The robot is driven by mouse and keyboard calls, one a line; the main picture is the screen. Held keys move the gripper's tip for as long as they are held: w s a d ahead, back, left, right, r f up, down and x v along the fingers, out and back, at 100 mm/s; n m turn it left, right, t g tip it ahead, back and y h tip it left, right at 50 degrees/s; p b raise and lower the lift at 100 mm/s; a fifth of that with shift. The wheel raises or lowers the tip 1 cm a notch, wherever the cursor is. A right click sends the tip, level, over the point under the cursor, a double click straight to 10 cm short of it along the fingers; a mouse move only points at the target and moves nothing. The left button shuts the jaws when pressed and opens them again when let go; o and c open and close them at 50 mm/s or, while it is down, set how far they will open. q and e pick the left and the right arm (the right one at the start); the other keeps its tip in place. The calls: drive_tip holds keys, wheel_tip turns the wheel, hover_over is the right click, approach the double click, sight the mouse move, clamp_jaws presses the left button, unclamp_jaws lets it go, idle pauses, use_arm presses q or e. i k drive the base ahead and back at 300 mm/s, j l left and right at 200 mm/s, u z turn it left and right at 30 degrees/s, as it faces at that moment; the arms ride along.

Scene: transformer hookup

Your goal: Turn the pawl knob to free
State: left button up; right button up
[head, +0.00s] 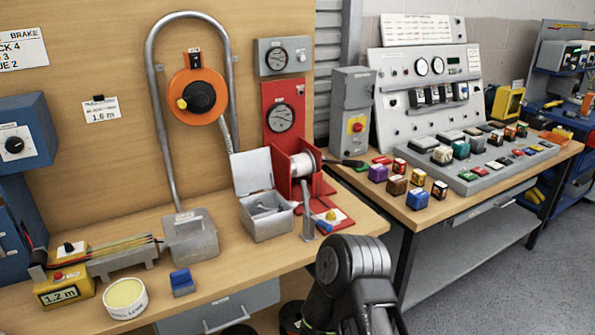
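A red winch (281,166) with a pale drum (302,164) stands on the wooden bench, right of the middle of the head view. A crank lever with a blue grip (323,227) hangs at its front. A yellow knob (331,215) sits on a small red-and-white plate beside the winch. I cannot tell for sure that it is the pawl knob, nor which way it is set. A dark link of my arm rises from the bottom edge in front of the bench. Neither of my grippers shows.
An open grey metal box (266,215) stands left of the winch. An orange reel (197,96) hangs on the back board. A blue block (181,281) and a round tub (125,298) lie at the front left. The right bench holds several coloured blocks.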

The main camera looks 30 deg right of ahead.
sight(331, 216)
drive_tip(key=z, duration=2.45)
drive_tip(key=i+j, duration=0.7)
